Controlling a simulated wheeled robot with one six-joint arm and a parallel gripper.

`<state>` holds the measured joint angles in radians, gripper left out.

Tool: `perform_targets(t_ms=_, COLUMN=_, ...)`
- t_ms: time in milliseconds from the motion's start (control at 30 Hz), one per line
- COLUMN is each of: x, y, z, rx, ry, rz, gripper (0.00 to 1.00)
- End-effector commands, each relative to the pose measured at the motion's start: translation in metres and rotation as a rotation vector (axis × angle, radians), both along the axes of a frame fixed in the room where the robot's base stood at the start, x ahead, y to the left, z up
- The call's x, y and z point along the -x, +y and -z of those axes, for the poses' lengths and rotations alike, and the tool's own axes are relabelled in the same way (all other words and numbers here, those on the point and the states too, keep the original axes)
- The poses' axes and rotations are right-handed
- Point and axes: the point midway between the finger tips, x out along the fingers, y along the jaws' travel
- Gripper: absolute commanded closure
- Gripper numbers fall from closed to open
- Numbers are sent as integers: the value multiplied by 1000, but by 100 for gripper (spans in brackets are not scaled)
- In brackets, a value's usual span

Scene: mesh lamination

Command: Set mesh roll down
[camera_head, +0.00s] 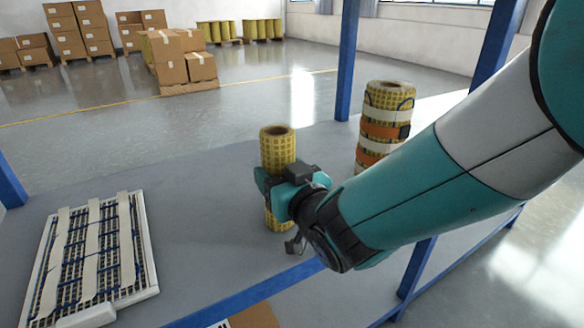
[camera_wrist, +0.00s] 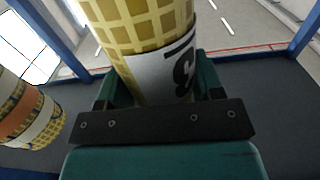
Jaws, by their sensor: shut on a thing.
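A yellow mesh roll (camera_head: 278,147) stands upright at the middle of the grey table (camera_head: 200,240). My gripper (camera_head: 284,178) is shut around its middle. In the wrist view the same roll (camera_wrist: 140,25) rises between the jaws of my gripper (camera_wrist: 160,95), with a white label and black print on its side. The roll's lower end shows below the gripper in the head view, close to the table surface. I cannot tell whether it touches the table.
A larger yellow roll with orange and white bands (camera_head: 383,125) stands on the table to the right, behind my arm. A white-framed panel with blue mesh and pale strips (camera_head: 140,245) lies at the left. Blue posts (camera_head: 348,60) rise at the table's edges. Bare table lies between panel and roll.

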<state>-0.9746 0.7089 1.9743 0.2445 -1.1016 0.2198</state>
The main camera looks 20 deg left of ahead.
Motion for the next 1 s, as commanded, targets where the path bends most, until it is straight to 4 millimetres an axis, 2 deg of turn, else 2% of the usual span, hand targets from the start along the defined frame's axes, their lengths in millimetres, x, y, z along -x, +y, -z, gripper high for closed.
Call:
perform_targets(t_ms=133, x=0, y=0, z=4, rx=-1, ry=-1, rz=0, gripper=68)
perform_targets(t_ms=167, x=0, y=0, z=4, rx=0, ry=0, rz=0, gripper=35)
perform_targets(t_ms=233, x=0, y=0, z=3, rx=1, ry=1, rz=0, gripper=19)
perform_targets(t_ms=267, x=0, y=0, z=3, rx=1, ry=1, rz=0, gripper=14)
perform_targets(t_ms=633, x=0, y=0, z=-3, rx=1, ry=1, rz=0, gripper=14)
perform_targets(t_ms=767, x=15, y=-17, z=1, rx=3, ry=0, rz=-1, gripper=14)
perform_targets(t_ms=1000, x=52, y=-59, z=7, rx=1, ry=-1, rz=-3, gripper=14)
